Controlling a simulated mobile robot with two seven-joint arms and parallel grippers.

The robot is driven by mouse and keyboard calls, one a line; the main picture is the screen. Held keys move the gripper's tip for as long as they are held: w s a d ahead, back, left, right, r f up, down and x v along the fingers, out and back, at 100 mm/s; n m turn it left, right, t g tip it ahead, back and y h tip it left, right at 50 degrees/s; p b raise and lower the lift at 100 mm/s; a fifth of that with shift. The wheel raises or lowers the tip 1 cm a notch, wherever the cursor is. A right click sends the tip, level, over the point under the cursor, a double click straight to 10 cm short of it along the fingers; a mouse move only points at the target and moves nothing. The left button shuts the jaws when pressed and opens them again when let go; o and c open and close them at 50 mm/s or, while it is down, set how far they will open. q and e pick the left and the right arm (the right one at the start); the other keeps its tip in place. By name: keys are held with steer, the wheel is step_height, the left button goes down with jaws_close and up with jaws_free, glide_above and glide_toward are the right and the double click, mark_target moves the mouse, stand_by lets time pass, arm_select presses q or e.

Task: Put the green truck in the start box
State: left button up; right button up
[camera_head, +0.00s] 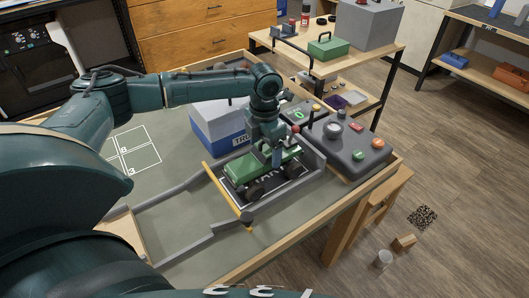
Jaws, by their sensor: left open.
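The green truck (240,168) is upright on its dark wheels on the dark pad of the start box (314,171), at the right part of the table. The start box has a low grey wall at its far right side and a yellow bar (222,190) along its left side. My left gripper (277,160) is open and points down over the rear right part of the truck. Its fingers hide part of the truck's body; I cannot tell whether they touch it. My right gripper is not in view.
A white and blue box (212,122) stands behind the truck. A grey control panel (345,147) with coloured buttons stands to the right. Grey rails (165,200) run left across the table (185,167). A cart (375,58) with a green toolbox (328,46) is behind.

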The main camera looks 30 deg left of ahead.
arm_select(q)
step_height(320, 180, up, 10)
steer(key=shift+r, duration=0.7)
